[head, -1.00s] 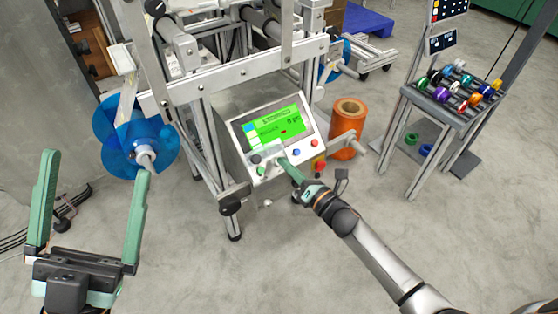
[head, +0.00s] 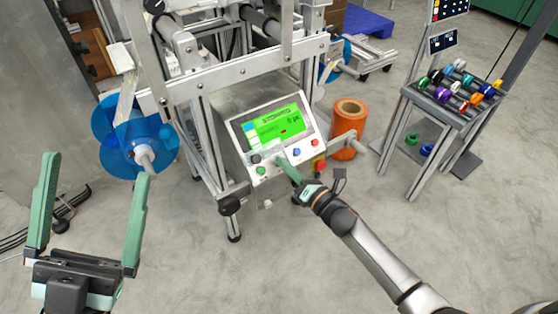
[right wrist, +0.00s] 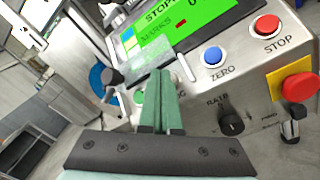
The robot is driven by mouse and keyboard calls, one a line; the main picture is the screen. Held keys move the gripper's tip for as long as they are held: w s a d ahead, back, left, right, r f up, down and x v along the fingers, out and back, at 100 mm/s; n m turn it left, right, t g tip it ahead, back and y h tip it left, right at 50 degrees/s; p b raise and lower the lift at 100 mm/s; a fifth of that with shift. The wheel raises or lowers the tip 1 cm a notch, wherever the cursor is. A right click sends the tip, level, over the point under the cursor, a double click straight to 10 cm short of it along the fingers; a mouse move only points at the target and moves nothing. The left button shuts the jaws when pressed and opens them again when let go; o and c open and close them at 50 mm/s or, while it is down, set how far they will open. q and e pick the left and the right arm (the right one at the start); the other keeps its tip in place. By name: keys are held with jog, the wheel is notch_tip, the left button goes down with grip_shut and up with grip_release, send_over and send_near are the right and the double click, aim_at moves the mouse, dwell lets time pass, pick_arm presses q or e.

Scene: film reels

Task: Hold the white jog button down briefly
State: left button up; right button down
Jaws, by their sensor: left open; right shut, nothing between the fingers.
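The control panel (head: 286,165) is a tilted white box with a green screen (head: 278,125); the screen also shows in the right wrist view (right wrist: 180,25), reading STOPPED. My right gripper (head: 280,161) is shut and empty, its fingertips at the panel's button row below the screen. In the right wrist view its fingers (right wrist: 159,74) point at the panel beside a clear flap (right wrist: 148,62). I cannot make out the white jog button; the fingers seem to cover its spot, and contact cannot be told. My left gripper (head: 93,215) is open and empty, away from the panel.
Near the fingers are a blue ZERO button (right wrist: 212,56), a red STOP button (right wrist: 267,26), a black RATE knob (right wrist: 232,122), a red mushroom button (right wrist: 299,87) and a green button (head: 261,170). An orange roll (head: 347,120) stands right of the panel.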

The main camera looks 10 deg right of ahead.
jog(key=shift+w+a+f+b, duration=0.1)
jog(key=shift+w+f+b, duration=0.2)
jog(key=shift+f+b, duration=0.1)
jog(key=shift+r, duration=0.15)
dwell(1.4)
jog(key=shift+s+d+r+p, duration=0.2)
jog(key=shift+s+r+p, duration=0.4)
jog(key=shift+p, duration=0.15)
jog(key=s+r+p, duration=0.1)
jog(key=p, duration=0.1)
jog(key=s+d+r+p, duration=0.1)
jog(key=s+r+p, duration=0.1)
jog(key=shift+s+d+r, duration=0.1)
jog(key=shift+s+r, duration=0.05)
jog(key=shift+r, duration=0.05)
dwell(0.4)
